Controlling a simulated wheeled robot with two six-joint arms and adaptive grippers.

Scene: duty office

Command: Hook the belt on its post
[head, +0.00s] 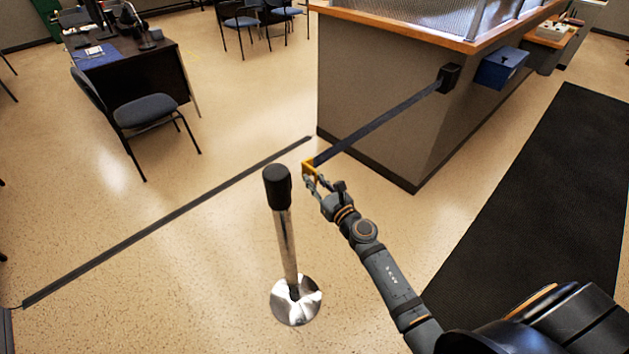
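The post (286,240) stands upright on a round shiny base, with a black cap on top. The dark belt (380,123) runs taut from a black wall unit (449,78) on the counter's side to a yellow end piece (308,169). My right gripper (313,180) is shut on this yellow end piece, just right of the post's cap in the picture and apart from it. The fingers partly hide the end piece. My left gripper is not in view.
The counter (375,95) stands behind the belt, with a blue box (501,68) on its side. A dark mat (545,220) lies at right. A dark strip (165,222) crosses the floor at left. A chair (145,110) and desk stand back left. Floor around the post is clear.

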